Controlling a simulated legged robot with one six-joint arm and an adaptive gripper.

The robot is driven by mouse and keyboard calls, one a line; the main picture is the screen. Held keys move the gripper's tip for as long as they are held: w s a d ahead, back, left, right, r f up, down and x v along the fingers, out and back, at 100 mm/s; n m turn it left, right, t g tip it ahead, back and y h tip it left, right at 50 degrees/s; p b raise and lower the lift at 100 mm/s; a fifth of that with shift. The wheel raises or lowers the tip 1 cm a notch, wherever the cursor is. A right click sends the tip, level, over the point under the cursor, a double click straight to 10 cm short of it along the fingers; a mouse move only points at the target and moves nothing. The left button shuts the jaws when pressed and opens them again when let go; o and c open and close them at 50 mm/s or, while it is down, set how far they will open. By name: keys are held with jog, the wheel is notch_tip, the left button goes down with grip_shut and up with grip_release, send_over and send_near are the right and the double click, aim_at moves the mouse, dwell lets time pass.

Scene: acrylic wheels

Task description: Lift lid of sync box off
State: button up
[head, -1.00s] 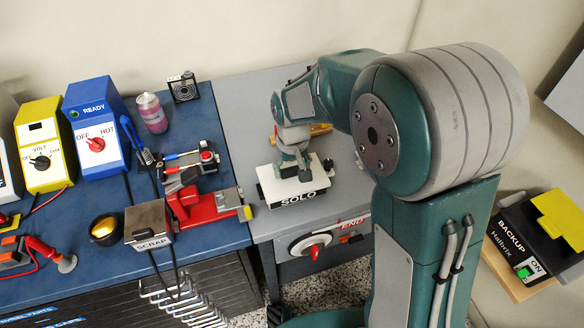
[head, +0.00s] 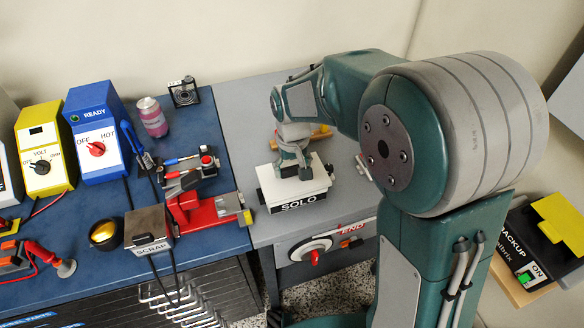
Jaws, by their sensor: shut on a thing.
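A box (head: 299,205) with a black front marked SOLO and a white top (head: 270,184) stands on the grey bench, right of the blue bench; no label reading sync shows. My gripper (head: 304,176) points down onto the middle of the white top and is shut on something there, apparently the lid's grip. The fingers hide the held part. I cannot see a clear gap between the white top and the black body.
An orange-yellow object (head: 321,131) lies behind the box. A red vise (head: 205,213) and SCRAP box (head: 148,230) stand to the left. A red dial (head: 314,257) is on the grey bench's front. Bare grey bench top lies behind.

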jog(key=shift+r, duration=2.05)
